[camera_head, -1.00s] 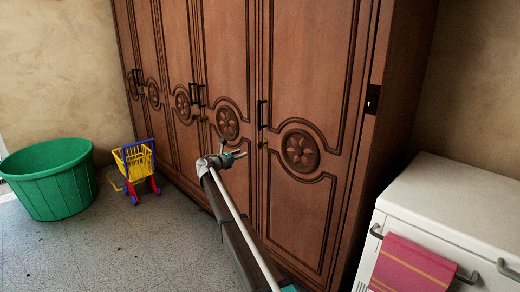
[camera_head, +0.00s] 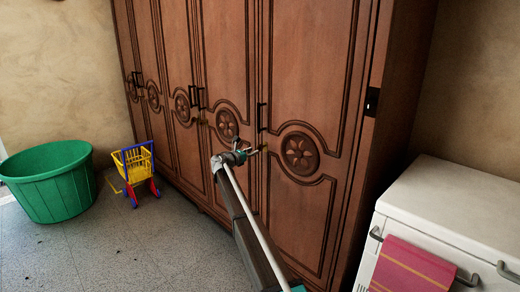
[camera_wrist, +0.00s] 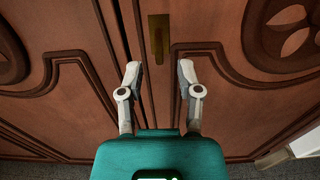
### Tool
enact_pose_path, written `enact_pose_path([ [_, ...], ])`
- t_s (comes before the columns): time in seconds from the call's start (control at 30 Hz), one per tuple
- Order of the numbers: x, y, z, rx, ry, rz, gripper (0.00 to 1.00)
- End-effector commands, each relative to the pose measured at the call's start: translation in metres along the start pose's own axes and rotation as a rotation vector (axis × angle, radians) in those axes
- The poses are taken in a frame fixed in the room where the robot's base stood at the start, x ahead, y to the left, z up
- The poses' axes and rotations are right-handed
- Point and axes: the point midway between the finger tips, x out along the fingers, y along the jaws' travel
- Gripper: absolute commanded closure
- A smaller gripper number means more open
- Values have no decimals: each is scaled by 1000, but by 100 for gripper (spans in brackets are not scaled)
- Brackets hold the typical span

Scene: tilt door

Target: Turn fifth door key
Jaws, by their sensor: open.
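A tall brown wooden wardrobe (camera_head: 310,85) has several carved doors side by side, with black handles. In the wrist view a narrow brass lock plate (camera_wrist: 159,48) stands upright beside the seam between two doors. A darker mark, perhaps the key or keyhole, shows on it; I cannot tell which. My gripper (camera_wrist: 159,72) is open and empty, with its fingers on either side of the plate's line and slightly below it. In the head view my gripper (camera_head: 252,152) is at the rightmost door's left edge, below its black handle (camera_head: 262,116), and largely hides the lock. Contact is unclear.
A white cabinet (camera_head: 450,195) with a pink towel (camera_head: 412,272) stands at the right. A green tub (camera_head: 50,182) and a toy shopping cart (camera_head: 136,172) stand on the floor at the left. The grey floor between them and my arm is clear.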

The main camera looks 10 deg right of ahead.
Motion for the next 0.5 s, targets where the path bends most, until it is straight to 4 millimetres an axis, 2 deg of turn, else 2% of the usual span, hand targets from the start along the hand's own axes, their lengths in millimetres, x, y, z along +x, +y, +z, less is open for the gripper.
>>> enact_pose_path([
  [0.1,20,1,0,0,0,-1,54],
  [0.3,47,1,0,0,0,-1,54],
  [0.5,60,1,0,0,0,1,54],
])
